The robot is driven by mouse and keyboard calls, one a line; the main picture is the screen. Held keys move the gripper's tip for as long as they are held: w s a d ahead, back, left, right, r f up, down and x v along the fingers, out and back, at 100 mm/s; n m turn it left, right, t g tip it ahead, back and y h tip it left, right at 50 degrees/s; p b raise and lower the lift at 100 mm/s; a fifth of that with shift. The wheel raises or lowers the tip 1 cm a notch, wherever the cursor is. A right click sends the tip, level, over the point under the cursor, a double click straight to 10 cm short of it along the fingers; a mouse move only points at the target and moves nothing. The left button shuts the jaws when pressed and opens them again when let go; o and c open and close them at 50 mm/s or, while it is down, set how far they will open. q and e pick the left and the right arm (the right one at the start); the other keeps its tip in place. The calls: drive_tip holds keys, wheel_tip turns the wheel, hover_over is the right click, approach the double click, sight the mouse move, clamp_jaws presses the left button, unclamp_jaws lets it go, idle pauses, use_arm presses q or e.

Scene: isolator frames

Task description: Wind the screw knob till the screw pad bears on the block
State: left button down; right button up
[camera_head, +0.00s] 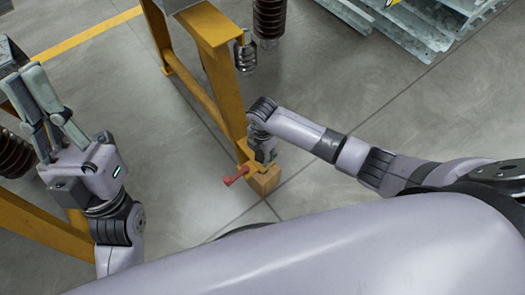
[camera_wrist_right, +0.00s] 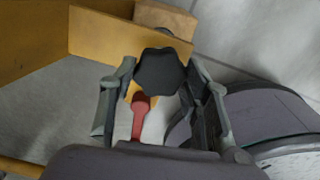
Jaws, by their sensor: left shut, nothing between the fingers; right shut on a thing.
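The black lobed screw knob (camera_wrist_right: 160,70) sits between the fingers of my right gripper (camera_wrist_right: 157,92) in the right wrist view. That gripper (camera_head: 264,156) is shut on it, at the foot of the yellow frame in the head view. A tan block (camera_head: 265,181) lies on the floor just below the gripper, and its top shows behind the yellow plate in the wrist view (camera_wrist_right: 166,17). The screw pad is hidden, so its contact with the block cannot be told. My left gripper (camera_head: 20,76) is shut and empty, raised at the left.
A red lever (camera_head: 237,176) sticks out left of the right gripper; it also shows below the knob (camera_wrist_right: 140,116). The yellow frame (camera_head: 222,70) rises behind. Another yellow beam (camera_head: 45,228) is near my left arm. Grey metal profiles (camera_head: 420,25) lie at the upper right.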

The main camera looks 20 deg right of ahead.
drive_tip(key=shift+r+m+p, duration=0.1)
drive_tip(key=shift+m+p, duration=0.5)
drive_tip(key=shift+p, duration=0.3)
use_arm(q)
drive_tip(key=w+d+f+g+y+p, duration=0.2)
drive_tip(key=w+f+g+y, duration=0.1)
drive_tip(key=w+f+g, duration=0.7)
use_arm(e)
drive_tip(key=shift+m, duration=0.7)
drive_tip(key=shift+m+p, duration=0.7)
drive_tip(key=shift+p, duration=0.05)
use_arm(q)
wheel_tip(320, 180, down, 14)
drive_tip(key=a+g+y+p, duration=0.1)
drive_tip(key=a+g+y, duration=0.2)
drive_tip(key=g, duration=0.4)
drive_tip(key=shift+s+r, duration=0.2)
drive_tip(key=shift+s, duration=0.25)
use_arm(e)
drive_tip(key=shift+m, duration=0.7)
use_arm(q)
drive_tip(key=shift+d, duration=0.1)
use_arm(e)
drive_tip(key=o, duration=1.1)
drive_tip(key=shift+o, duration=0.2)
use_arm(q)
drive_tip(key=shift+r, duration=0.1)
use_arm(e)
wheel_tip(320, 180, up, 12)
